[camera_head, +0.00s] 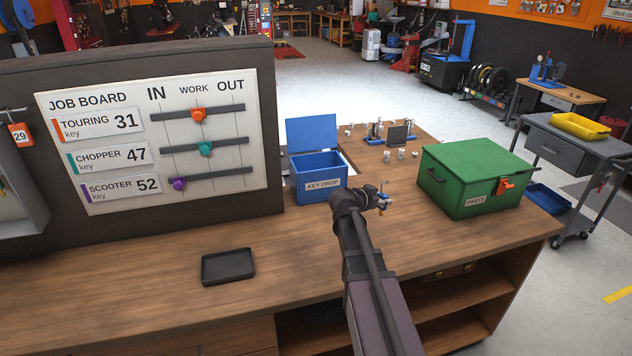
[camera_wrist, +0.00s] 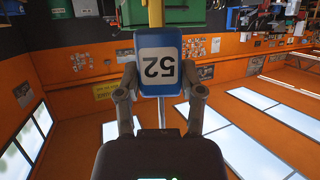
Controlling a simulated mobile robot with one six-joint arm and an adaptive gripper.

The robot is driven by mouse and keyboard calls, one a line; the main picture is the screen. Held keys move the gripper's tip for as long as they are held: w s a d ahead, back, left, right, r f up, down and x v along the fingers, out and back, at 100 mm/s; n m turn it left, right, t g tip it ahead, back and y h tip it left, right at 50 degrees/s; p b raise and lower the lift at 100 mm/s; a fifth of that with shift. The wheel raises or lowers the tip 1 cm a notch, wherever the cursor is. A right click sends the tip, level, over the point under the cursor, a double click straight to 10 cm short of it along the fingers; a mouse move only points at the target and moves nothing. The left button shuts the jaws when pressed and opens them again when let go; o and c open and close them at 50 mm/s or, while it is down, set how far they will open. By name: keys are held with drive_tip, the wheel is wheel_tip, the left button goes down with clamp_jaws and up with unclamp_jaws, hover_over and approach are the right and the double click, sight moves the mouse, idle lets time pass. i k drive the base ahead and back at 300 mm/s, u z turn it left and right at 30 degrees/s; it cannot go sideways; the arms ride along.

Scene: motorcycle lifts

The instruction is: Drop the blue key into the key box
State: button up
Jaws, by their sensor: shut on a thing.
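The key box (camera_head: 311,194) is a blue box labelled KEY DROP on the wooden bench, with its lid (camera_head: 312,133) raised at the back. My gripper (camera_head: 381,197) is to the right of the box and apart from it in the head view. In the wrist view, my gripper (camera_wrist: 160,82) is shut on the blue key (camera_wrist: 149,43), whose blue tag carries a white label reading 52, upside down in the picture. In the head view only small blue and yellowish bits of the key show at the gripper's end.
A green PARTS box (camera_head: 462,192) with an orange latch stands to the right on the bench. Small metal parts (camera_head: 388,133) lie behind. A black tray (camera_head: 228,266) lies front left. The job board (camera_head: 155,140) stands at the left. The bench front between tray and gripper is clear.

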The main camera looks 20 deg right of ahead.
sight(312, 196)
drive_tip(key=z, duration=0.05)
drive_tip(key=i, duration=1)
drive_tip(key=u, duration=0.05)
